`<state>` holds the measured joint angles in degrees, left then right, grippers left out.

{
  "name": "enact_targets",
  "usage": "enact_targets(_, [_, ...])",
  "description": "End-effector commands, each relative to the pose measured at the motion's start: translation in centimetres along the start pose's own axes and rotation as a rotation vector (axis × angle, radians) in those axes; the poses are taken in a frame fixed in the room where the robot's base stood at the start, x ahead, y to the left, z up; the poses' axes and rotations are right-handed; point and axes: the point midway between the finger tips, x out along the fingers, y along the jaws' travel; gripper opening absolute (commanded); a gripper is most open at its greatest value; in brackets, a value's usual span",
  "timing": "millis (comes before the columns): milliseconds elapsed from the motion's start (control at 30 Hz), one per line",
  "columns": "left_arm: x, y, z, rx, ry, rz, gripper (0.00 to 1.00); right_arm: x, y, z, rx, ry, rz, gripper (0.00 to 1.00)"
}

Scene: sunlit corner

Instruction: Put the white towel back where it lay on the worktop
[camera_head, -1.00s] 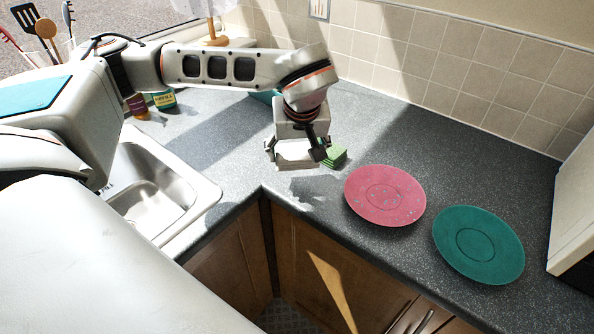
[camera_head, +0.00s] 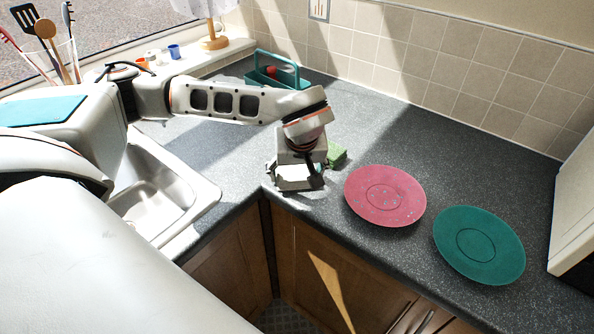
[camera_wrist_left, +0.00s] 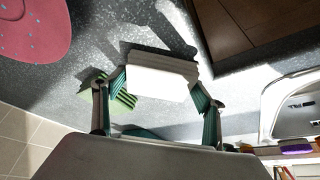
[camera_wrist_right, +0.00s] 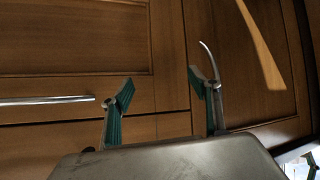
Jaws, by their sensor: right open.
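The white towel (camera_head: 294,184), folded into a thick pad, is in my left gripper (camera_head: 296,176) near the front corner edge of the worktop (camera_head: 400,130). In the left wrist view the towel (camera_wrist_left: 160,77) sits between the two fingers of my left gripper (camera_wrist_left: 162,82), which are closed on its ends. Its shadow falls on the worktop beside it; I cannot tell whether it touches the surface. My right gripper (camera_wrist_right: 160,88) is open and empty in front of wooden cupboard doors, and is not in the head view.
A green sponge (camera_head: 337,154) lies close behind the towel. A pink plate (camera_head: 385,196) and a green plate (camera_head: 478,246) lie to the right. A teal caddy (camera_head: 262,80) stands at the back. The sink (camera_head: 160,195) is to the left.

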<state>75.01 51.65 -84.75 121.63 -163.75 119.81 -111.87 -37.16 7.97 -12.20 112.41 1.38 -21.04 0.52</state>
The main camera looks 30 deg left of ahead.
Motion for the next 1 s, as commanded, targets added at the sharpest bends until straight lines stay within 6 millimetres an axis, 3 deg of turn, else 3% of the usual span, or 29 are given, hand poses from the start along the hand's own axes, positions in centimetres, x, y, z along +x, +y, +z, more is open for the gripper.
enact_targets(467, [-0.5, 0.0, -0.2, 0.0, 0.001, 0.002, 0.86, -0.1, 0.1, -0.1, 0.0, 0.0, 0.001, 0.61])
enact_targets(667, [-3.2, 0.1, -0.3, 0.001, 0.004, 0.004, 0.86, -0.1, 0.1, -0.1, 0.0, 0.0, 0.001, 0.61])
enact_targets(1000, [-9.5, 0.1, -0.3, 0.0, 0.003, 0.004, 0.86, 0.0, 0.0, 0.0, 0.0, 0.0, 0.001, 0.61])
